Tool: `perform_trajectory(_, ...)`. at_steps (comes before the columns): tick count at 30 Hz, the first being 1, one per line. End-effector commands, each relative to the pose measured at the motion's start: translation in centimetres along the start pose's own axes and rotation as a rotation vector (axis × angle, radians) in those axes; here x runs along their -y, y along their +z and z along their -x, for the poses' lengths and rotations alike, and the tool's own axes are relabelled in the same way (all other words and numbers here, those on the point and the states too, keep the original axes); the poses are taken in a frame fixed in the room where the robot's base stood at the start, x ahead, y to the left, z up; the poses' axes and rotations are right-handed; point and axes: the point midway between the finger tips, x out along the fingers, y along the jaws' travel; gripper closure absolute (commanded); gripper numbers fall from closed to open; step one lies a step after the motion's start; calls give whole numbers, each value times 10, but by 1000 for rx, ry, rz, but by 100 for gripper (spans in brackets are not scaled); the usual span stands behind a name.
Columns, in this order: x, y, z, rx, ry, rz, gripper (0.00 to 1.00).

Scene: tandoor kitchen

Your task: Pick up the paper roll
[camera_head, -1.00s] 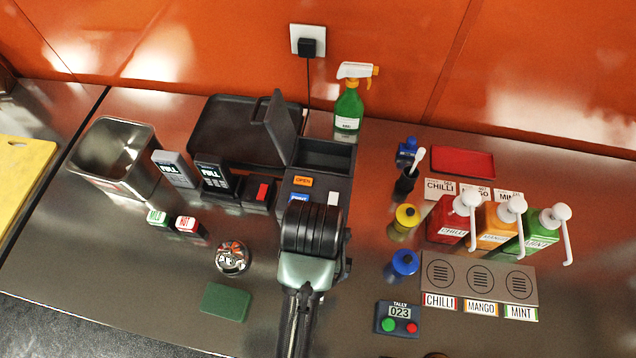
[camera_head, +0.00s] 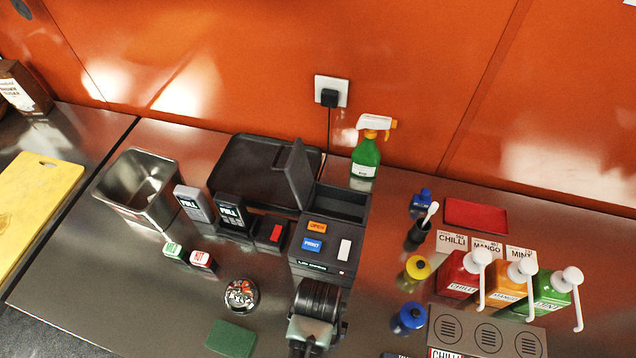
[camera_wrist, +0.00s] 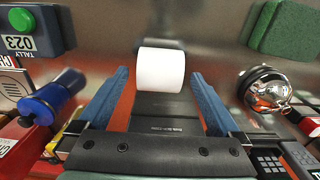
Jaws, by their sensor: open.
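The paper roll (camera_wrist: 161,69) is a short white cylinder on the steel counter, seen in the wrist view between my gripper's fingers. My gripper (camera_wrist: 160,76) is open, with one blue finger on each side of the roll and a visible gap to each. The roll does not show in the head view, where my wrist is at the bottom centre. A black printer (camera_head: 322,258) with its lid raised stands just behind my wrist. Its dark front, with small white lettering, shows under the roll in the wrist view (camera_wrist: 165,126).
A metal bell (camera_head: 241,295) and green pad (camera_head: 232,338) lie left of my wrist. A tally box (camera_wrist: 28,30) shows in the wrist view.

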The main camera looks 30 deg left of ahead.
Motion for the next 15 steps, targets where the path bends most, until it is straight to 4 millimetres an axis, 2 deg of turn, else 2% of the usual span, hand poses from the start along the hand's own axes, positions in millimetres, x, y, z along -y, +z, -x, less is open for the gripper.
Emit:
perform_trajectory(6,0,0,-19,-1,0,-1,0)
perform_trajectory(13,0,-1,-21,-2,0,0,0)
perform_trajectory(14,0,-1,-21,-2,0,0,2)
perform_trajectory(15,0,-1,-20,-2,0,0,9)
